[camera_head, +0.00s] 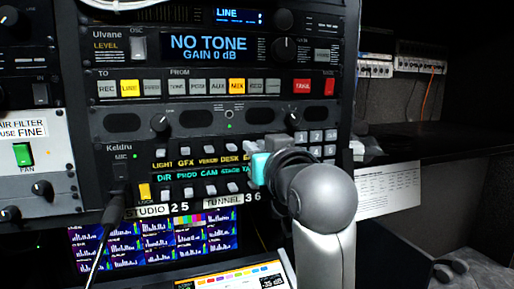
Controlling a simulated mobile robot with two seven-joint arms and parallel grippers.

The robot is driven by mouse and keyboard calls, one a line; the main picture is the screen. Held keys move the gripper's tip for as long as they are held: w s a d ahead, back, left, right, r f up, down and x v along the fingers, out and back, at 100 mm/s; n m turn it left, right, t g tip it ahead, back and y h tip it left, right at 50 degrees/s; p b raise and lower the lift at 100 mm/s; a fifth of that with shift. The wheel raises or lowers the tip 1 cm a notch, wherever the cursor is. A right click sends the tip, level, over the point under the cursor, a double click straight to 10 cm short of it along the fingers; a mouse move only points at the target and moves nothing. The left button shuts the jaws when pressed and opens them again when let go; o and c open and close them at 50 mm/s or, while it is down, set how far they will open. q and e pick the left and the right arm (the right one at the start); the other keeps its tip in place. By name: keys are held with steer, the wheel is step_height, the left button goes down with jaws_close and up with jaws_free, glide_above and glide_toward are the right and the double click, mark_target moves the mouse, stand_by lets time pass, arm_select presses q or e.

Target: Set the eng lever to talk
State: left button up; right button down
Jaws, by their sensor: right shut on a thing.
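The Keldru intercom panel (205,170) sits in the rack, with small grey levers in two rows. Yellow labels LIGHT, GFX, VENUE and DESK run along the upper row, green DIR, PROD, CAM, STAGE and a partly covered one along the lower. My right gripper (258,167), with a grey and a cyan fingertip, is at the panel just right of DESK, where a yellow label starting with E is partly covered. It is shut at the eng lever's place. The lever itself and its position are hidden behind the fingers and wrist. My left gripper is not in view.
A keypad of grey buttons (316,143) is close to the right of my gripper. Above is the Ulvane unit (210,48) reading NO TONE. A cable (108,225) hangs at the left. Below are a meter screen (150,243) and a lit tablet (240,278).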

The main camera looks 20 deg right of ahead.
stand_by(0.3)
steer(key=t+b, duration=0.1)
steer(key=b, duration=0.2)
steer(key=f+t+b, duration=0.1)
steer(key=t+b, duration=0.1)
steer(key=b, duration=0.1)
steer(key=t+b, duration=0.2)
steer(key=b, duration=0.1)
steer(key=shift+w+f, duration=0.2)
steer(key=shift+f, duration=0.2)
steer(key=c, duration=0.8)
jaws_free()
steer(key=shift+c, duration=0.2)
steer(key=shift+f, duration=0.15)
